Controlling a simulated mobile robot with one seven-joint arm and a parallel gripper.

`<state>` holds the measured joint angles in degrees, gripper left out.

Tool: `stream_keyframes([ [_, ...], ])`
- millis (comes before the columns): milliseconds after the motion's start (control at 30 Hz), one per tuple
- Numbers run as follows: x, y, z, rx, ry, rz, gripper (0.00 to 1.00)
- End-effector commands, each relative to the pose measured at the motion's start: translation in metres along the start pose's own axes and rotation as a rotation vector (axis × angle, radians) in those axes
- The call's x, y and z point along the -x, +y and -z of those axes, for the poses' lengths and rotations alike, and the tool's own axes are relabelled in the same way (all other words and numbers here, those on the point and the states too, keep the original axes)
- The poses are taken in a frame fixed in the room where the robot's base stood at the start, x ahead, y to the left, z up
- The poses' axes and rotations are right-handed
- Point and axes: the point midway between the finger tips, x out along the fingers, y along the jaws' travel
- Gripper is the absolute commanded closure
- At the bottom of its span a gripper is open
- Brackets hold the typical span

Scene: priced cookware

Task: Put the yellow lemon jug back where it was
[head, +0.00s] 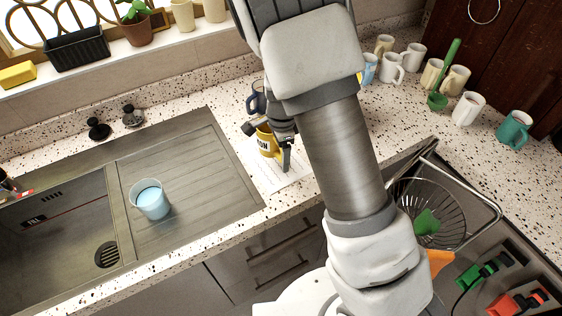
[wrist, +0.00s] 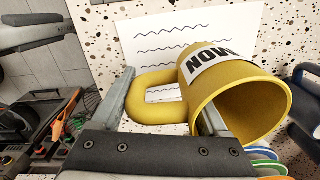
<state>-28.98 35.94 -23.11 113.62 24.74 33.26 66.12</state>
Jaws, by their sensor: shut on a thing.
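The yellow lemon jug (head: 266,142) is over the counter, above or on a white sheet with wavy lines (head: 287,179); I cannot tell whether it touches. My gripper (head: 285,153) is at its right side and hides part of it. In the wrist view, the jug (wrist: 238,98) shows a white label with black letters, partly cut from sight, and its open mouth faces the lower right. The jug's handle lies between the two fingers of my gripper (wrist: 161,84), which is shut on it. The sheet also shows behind the jug in the wrist view (wrist: 140,42).
A dark blue mug (head: 257,100) stands close behind the jug. Several mugs, including a teal one (head: 514,130), stand at the back right. A glass of blue liquid (head: 150,200) stands on the drainboard by the sink (head: 60,235). A wire basket (head: 440,205) is at the right.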

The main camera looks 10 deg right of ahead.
Motion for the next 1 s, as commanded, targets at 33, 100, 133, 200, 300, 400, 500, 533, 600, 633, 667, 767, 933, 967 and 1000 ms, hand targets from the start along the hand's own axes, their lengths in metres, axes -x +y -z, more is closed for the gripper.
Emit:
stream_keyframes([
  [33, -0.004, 0.0, 0.0, -0.001, 0.0, -0.002, 1.0],
  [100, -0.012, 0.001, 0.001, -0.002, 0.001, -0.002, 1.0],
  [133, -0.017, 0.001, 0.001, -0.002, 0.0, -0.003, 1.0],
  [200, -0.027, 0.002, 0.001, -0.001, 0.0, -0.003, 1.0],
  [300, -0.038, 0.002, 0.001, -0.001, 0.0, -0.002, 1.0],
  [400, -0.039, 0.001, 0.0, -0.001, 0.0, 0.001, 1.0],
  [500, -0.038, 0.001, 0.0, -0.001, 0.0, 0.001, 1.0],
  [533, -0.038, 0.001, 0.0, 0.0, 0.0, 0.001, 1.0],
  [600, -0.04, 0.002, 0.0, 0.0, 0.0, 0.0, 1.0],
  [633, -0.041, 0.002, 0.0, 0.0, 0.0, 0.0, 1.0],
  [667, -0.042, 0.002, 0.0, 0.0, 0.0, 0.0, 1.0],
  [767, -0.042, 0.002, 0.0, 0.0, 0.0, 0.0, 0.1],
  [933, -0.042, 0.002, 0.0, 0.0, 0.0, 0.0, 0.0],
  [967, -0.042, 0.002, 0.0, 0.0, 0.0, 0.0, 0.0],
  [1000, -0.042, 0.002, 0.0, 0.0, 0.0, 0.0, 0.0],
])
